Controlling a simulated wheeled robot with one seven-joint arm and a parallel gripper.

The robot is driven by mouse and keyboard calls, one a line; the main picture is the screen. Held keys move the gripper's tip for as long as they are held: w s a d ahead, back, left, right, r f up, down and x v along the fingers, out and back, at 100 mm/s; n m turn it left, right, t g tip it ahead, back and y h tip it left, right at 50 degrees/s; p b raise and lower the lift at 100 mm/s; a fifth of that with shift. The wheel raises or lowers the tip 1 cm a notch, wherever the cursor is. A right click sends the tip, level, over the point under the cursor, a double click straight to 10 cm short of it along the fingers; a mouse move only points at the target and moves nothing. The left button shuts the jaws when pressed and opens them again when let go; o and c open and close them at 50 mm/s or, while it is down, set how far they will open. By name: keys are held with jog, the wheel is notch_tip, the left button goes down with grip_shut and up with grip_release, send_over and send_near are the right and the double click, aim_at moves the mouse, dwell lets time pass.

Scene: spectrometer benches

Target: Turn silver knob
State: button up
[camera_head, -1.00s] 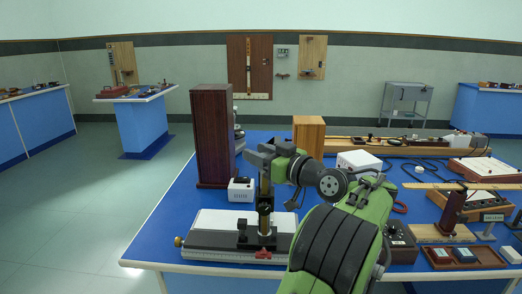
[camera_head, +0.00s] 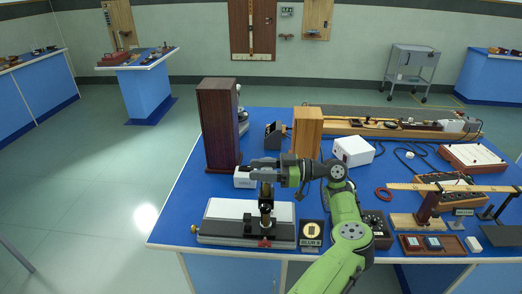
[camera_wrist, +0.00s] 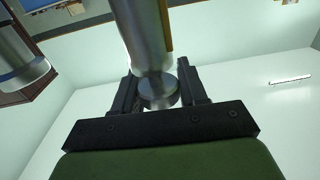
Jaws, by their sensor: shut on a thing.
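A silver knob (camera_wrist: 160,95), a short round metal disc, sits at the lower end of a large silver cylinder (camera_wrist: 140,35) in the wrist view. My gripper (camera_wrist: 158,90) has its two black fingers on either side of the knob and is shut on it. In the head view my gripper (camera_head: 258,169) points left above the black-based instrument (camera_head: 245,230), at the top of its dark upright post (camera_head: 265,205). The knob cannot be made out in the head view, where the gripper covers that spot.
Blue tabletop (camera_head: 190,200) is bare at left.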

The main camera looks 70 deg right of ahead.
jog(key=shift+a+n+g+y+p, duration=0.15)
jog(key=shift+n+g+y, duration=0.3)
jog(key=shift+n+y, duration=0.45)
jog(key=shift+a+n+g+y+p, duration=0.15)
jog(key=shift+n+g+y, duration=0.4)
jog(key=shift+y, duration=0.55)
jog(key=shift+f+n+y, duration=0.15)
jog(key=shift+n+y, duration=0.2)
jog(key=shift+y, duration=0.05)
jog(key=o, duration=1)
jog(key=shift+w, duration=0.1)
jog(key=shift+c, duration=0.2)
